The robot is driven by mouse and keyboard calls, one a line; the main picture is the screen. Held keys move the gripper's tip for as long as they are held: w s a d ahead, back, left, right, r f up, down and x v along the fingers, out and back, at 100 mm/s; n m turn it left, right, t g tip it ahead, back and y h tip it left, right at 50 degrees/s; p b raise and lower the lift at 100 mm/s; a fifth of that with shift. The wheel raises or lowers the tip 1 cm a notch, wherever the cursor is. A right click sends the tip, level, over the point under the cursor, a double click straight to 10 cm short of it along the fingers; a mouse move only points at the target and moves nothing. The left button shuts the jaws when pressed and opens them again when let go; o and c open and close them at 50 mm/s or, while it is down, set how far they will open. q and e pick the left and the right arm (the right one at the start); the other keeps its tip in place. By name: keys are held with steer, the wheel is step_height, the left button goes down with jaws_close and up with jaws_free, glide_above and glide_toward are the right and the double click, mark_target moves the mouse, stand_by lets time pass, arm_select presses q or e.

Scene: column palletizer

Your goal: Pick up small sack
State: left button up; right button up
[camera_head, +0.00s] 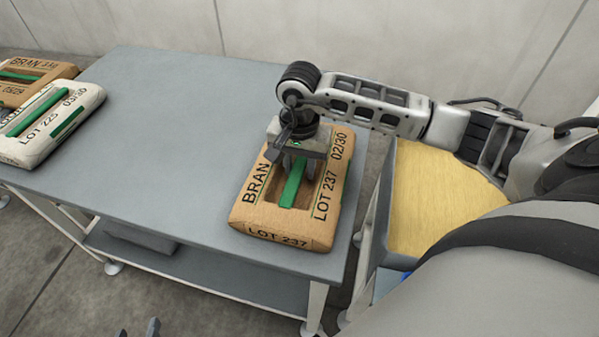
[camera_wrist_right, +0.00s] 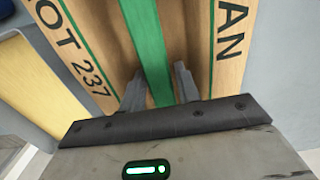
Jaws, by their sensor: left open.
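A brown small sack (camera_head: 262,217) marked BRAN and LOT 237 lies flat near the right end of the grey table. A green strap handle (camera_head: 292,187) spans its recessed middle. My right gripper (camera_head: 292,168) is above the recess, pointing down. In the right wrist view its two fingers (camera_wrist_right: 159,82) stand apart on either side of the green strap (camera_wrist_right: 146,38), with small gaps visible. Whether the tips reach below the strap is hard to tell. Only the fingertips of my left gripper (camera_head: 137,331) show at the bottom edge, apart and empty.
The grey table (camera_head: 180,130) is clear between the sacks. A white sack (camera_head: 45,122) and another brown sack (camera_head: 30,78) lie at its left end. A bin with a yellowish panel (camera_head: 430,195) stands right of the table. A wall runs behind.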

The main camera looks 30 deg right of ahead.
steer(key=shift+f, duration=0.2)
jaws_close()
steer(key=shift+r, duration=0.1)
stand_by(1.1)
steer(key=shift+w+r, duration=0.2)
